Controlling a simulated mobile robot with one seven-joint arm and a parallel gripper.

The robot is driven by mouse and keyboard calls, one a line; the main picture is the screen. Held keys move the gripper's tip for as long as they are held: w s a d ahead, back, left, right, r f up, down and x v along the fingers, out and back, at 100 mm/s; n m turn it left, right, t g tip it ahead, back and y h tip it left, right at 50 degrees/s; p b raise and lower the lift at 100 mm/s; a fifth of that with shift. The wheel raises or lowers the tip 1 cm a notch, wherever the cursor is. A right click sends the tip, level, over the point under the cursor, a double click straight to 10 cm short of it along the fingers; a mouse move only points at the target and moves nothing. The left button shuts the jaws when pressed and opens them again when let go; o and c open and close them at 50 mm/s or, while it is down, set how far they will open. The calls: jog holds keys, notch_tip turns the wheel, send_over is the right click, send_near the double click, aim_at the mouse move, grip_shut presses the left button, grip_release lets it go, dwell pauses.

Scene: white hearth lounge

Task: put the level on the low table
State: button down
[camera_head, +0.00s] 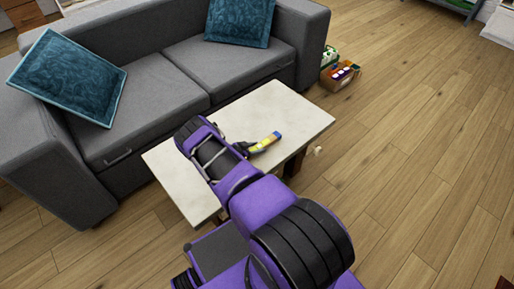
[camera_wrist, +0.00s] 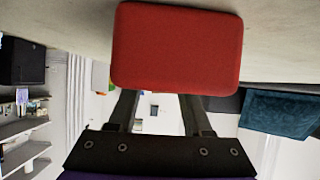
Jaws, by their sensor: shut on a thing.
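The level (camera_head: 264,144) is a small bar, yellow with a blue end in the head view, and it lies over the top of the low table. The low table (camera_head: 285,112) has a pale top and dark legs. My gripper (camera_head: 242,149) is over the table and shut on the level. In the wrist view a red block-like face, seemingly part of the level (camera_wrist: 178,48), covers the fingertips of my gripper (camera_wrist: 160,98). The pale tabletop (camera_wrist: 285,40) shows close behind it. I cannot tell whether the level touches the tabletop.
A grey sofa (camera_head: 190,75) with teal cushions (camera_head: 68,78) stands along the table's far side. A cardboard box (camera_head: 341,76) with items sits on the floor beyond the table. The wooden floor (camera_head: 420,150) at right is clear. The table's far right end is bare.

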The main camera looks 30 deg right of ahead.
jog(key=shift+c, duration=1.6)
grip_release()
jog(key=shift+a+r, duration=0.25)
jog(key=p+v, duration=0.1)
jog(key=v, duration=1)
jog(key=shift+s+a+p, duration=0.1)
jog(key=shift+a+p, duration=0.15)
jog(key=shift+p, duration=0.05)
